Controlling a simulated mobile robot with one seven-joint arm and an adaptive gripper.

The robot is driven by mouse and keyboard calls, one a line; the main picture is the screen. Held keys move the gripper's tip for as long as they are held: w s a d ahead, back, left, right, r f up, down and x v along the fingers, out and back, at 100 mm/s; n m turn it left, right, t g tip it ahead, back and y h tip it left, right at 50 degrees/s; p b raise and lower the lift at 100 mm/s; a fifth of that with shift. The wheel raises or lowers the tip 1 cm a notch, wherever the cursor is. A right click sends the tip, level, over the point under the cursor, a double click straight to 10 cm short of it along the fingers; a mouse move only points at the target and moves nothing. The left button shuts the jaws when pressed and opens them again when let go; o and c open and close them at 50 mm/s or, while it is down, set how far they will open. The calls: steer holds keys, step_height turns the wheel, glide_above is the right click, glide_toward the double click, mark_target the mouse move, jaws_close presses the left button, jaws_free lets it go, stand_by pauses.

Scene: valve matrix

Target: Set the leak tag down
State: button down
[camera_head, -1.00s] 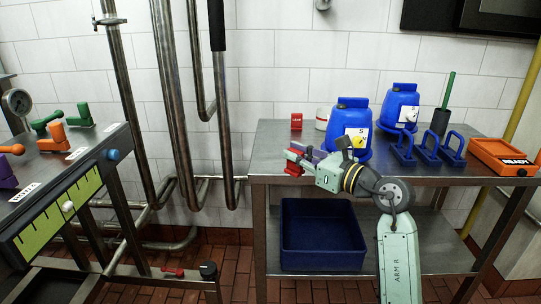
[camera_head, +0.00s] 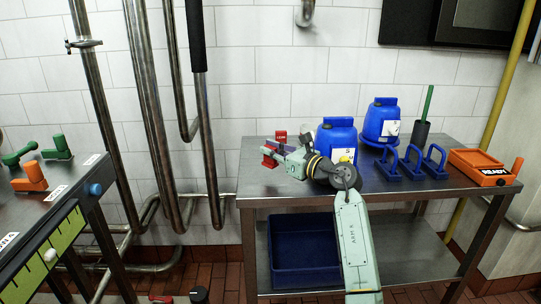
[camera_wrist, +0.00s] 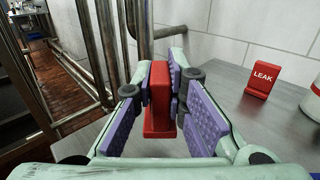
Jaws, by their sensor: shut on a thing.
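My gripper (camera_wrist: 160,92) is shut on a red leak tag (camera_wrist: 159,100), held upright between its purple pads. In the head view, my gripper (camera_head: 274,151) and the held tag (camera_head: 268,160) are over the left end of the steel table (camera_head: 262,186). I cannot tell whether the held tag's base touches the table top. A second red tag (camera_wrist: 262,80), marked LEAK, stands on the table to the right of my gripper in the wrist view. It also shows behind my gripper in the head view (camera_head: 281,136).
Two blue containers (camera_head: 336,137) (camera_head: 381,121), blue handled blocks (camera_head: 411,164) and an orange READY tray (camera_head: 480,167) stand farther right. A white-and-red can (camera_wrist: 313,98) is near the standing tag. A blue bin (camera_head: 302,250) sits on the lower shelf. Pipes (camera_head: 150,110) rise at left.

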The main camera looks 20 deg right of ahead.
mark_target(271, 159)
steer(key=shift+w+f, duration=0.1)
steer(key=shift+w, duration=0.4)
step_height(271, 159, down, 3)
steer(key=shift+d+p, duration=0.1)
steer(key=shift+p, duration=0.65)
steer(key=shift+f+b, duration=0.4)
steer(key=shift+f, duration=0.1)
steer(key=c, duration=1.6)
jaws_free()
steer(key=shift+c, duration=0.2)
steer(key=shift+r, duration=0.15)
steer(key=shift+r+p, duration=0.25)
steer(key=shift+p, duration=0.15)
steer(key=b+v, duration=0.3)
steer(key=v, duration=0.9)
steer(key=shift+b, duration=0.3)
